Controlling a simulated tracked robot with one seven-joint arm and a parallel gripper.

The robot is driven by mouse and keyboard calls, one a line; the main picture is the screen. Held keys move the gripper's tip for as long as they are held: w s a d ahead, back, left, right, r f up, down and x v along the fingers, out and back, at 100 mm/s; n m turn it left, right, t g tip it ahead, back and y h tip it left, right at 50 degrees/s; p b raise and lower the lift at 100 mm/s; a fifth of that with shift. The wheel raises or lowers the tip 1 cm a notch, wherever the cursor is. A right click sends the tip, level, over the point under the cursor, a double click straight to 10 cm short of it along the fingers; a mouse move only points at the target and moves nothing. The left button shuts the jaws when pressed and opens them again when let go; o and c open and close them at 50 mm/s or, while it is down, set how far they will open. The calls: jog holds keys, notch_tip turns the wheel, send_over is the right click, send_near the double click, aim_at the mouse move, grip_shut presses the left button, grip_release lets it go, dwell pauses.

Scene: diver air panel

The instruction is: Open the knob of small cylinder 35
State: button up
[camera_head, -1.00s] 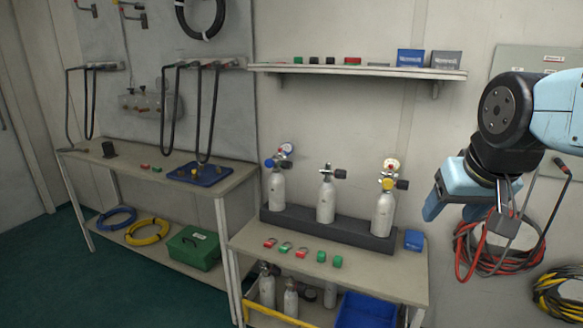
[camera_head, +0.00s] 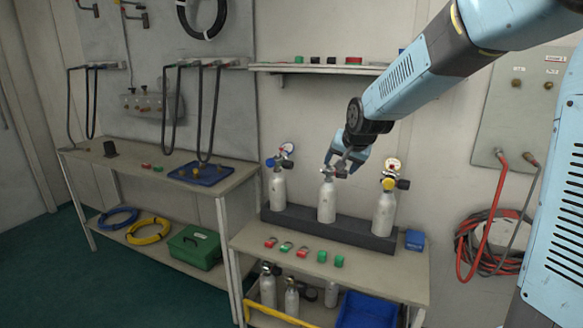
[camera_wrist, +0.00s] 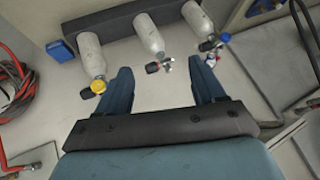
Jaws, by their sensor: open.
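Three small grey cylinders stand in a dark rack (camera_head: 362,231) on the bench; I cannot read a number 35 on any. The middle cylinder (camera_head: 327,202) has a metal valve and a black knob (camera_wrist: 152,67), with no gauge. The left cylinder (camera_head: 278,190) has a gauge and blue parts. The right cylinder (camera_head: 383,215) has a gauge and a yellow part. My gripper (camera_head: 346,158) is open at the middle cylinder's valve and partly hides it. In the wrist view, the middle knob lies between the lines of my two fingers, apart from both.
Red and green small items (camera_head: 287,246) lie in front of the rack, and a blue box (camera_head: 414,240) stands at its right. A shelf (camera_head: 300,69) hangs on the wall above. The neighbouring gauge (camera_head: 392,166) is close to my gripper's right side.

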jog(key=w+a+f+m+t+y, duration=0.1)
jog(key=w+a+f+m, duration=0.15)
jog(key=w, duration=0.35)
jog(key=w+a+f+m+y, duration=0.1)
jog(key=w+a+f+y, duration=0.1)
jog(key=w+a+f, duration=0.25)
jog(key=w+a+f+m+t+y, duration=0.1)
jog(key=w+a+f+m, duration=0.15)
jog(key=w, duration=0.45)
jog(key=m+t+y, duration=0.1)
jog(key=m+t, duration=0.2)
jog(key=m, duration=0.4)
send_near(292, 166)
jog(key=x, duration=1.1)
jog(key=shift+a+r, duration=0.1)
jog(key=shift+r, duration=0.05)
jog(key=shift+c, duration=0.3)
jog(key=shift+s, duration=0.1)
jog(key=c, duration=1)
jog(key=shift+n, duration=0.4)
